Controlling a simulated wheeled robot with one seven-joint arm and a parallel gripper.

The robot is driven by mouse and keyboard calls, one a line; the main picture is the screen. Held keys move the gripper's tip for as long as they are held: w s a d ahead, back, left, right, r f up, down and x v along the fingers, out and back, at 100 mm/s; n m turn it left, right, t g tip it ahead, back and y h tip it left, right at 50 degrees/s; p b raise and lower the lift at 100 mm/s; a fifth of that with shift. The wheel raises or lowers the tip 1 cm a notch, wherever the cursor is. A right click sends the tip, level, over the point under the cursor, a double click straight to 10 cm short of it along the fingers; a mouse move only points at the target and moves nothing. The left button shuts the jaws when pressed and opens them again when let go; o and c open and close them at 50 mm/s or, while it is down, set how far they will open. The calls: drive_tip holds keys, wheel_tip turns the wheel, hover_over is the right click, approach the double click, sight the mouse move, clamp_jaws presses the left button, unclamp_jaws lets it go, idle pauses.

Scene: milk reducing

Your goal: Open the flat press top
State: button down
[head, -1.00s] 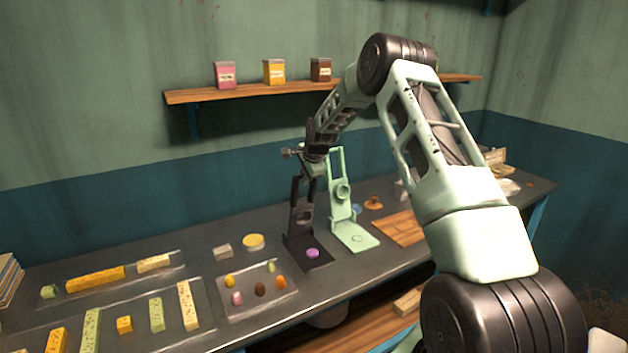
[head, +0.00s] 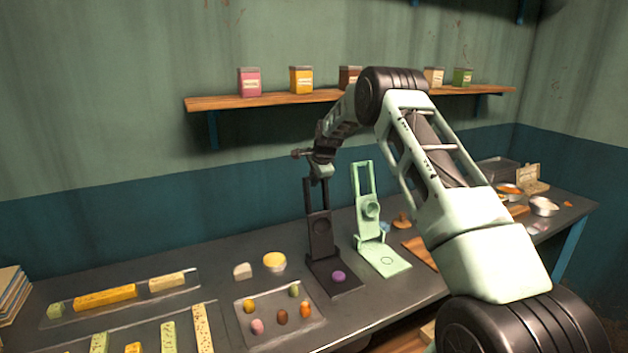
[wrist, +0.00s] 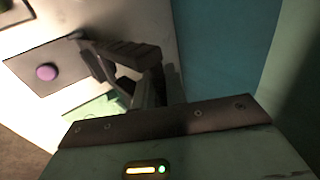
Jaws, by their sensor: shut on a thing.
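The dark press has its base plate (head: 346,290) flat on the bench, with a purple round piece (head: 338,276) on it. Its hinged top (head: 320,223), a dark frame with a round pad, stands raised, near upright, at the back of the base. My gripper (head: 319,174) is at the upper end of this frame and is shut on it; the fingertips are small and partly hidden. In the wrist view the purple piece (wrist: 47,72) and the dark base show at upper left, beside dark finger and frame parts that I cannot separate clearly.
A pale green press (head: 372,208) with its top also raised stands close on the right. A tray (head: 250,318) of small coloured pieces and a yellow round tub (head: 274,261) lie to the left. A shelf (head: 225,103) with small boxes is on the wall behind.

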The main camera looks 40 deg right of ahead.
drive_tip(key=c, duration=1.5)
unclamp_jaws()
drive_tip(key=b+v, duration=0.5)
drive_tip(key=v, duration=1.2)
drive_tip(key=shift+r+b, duration=0.2)
drive_tip(key=shift+b, duration=0.2)
drive_tip(key=shift+s, duration=0.1)
drive_tip(key=shift+a, duration=0.1)
